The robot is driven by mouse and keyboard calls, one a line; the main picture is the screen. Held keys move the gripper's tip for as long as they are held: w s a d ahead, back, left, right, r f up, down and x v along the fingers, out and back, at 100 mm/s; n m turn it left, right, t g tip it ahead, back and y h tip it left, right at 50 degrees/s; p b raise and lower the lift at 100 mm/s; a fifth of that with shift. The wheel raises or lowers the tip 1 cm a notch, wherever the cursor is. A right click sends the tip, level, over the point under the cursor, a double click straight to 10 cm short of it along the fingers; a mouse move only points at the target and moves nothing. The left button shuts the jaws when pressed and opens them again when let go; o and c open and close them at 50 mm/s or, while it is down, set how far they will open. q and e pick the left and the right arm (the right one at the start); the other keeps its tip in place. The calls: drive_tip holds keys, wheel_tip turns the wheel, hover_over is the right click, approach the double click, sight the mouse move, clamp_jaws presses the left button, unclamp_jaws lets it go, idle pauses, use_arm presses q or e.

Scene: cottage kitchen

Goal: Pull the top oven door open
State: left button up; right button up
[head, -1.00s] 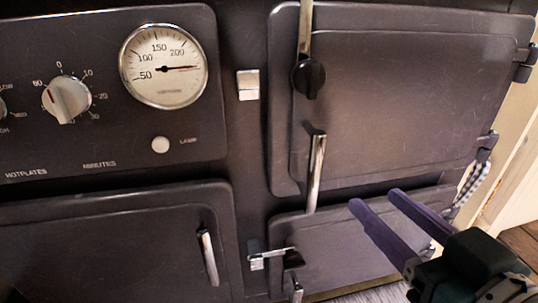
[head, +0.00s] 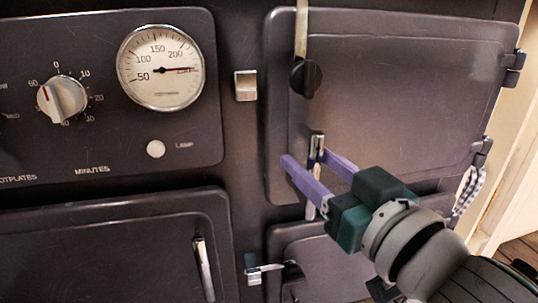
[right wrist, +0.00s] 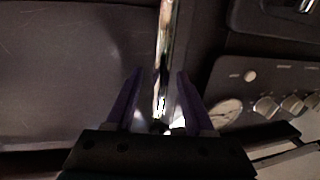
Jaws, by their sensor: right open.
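The top oven door (head: 420,90) is a dark panel at the right of the head view, and it looks closed. Its chrome handle (head: 316,145) stands upright near the lower left of the door. My right gripper (head: 308,166) is open, with its purple fingers on either side of the handle and partly hiding it. In the right wrist view the handle (right wrist: 164,60) runs between the two open fingers (right wrist: 156,85), with a gap visible on both sides. My left gripper is not in view.
A lower right door (head: 325,262) with a chrome latch (head: 262,270) sits below. A lower left door (head: 110,250) and a control panel with a temperature gauge (head: 160,68) are to the left. A checked cloth (head: 470,190) hangs at the right edge.

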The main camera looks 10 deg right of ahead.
clamp_jaws()
idle(0.5)
idle(1.0)
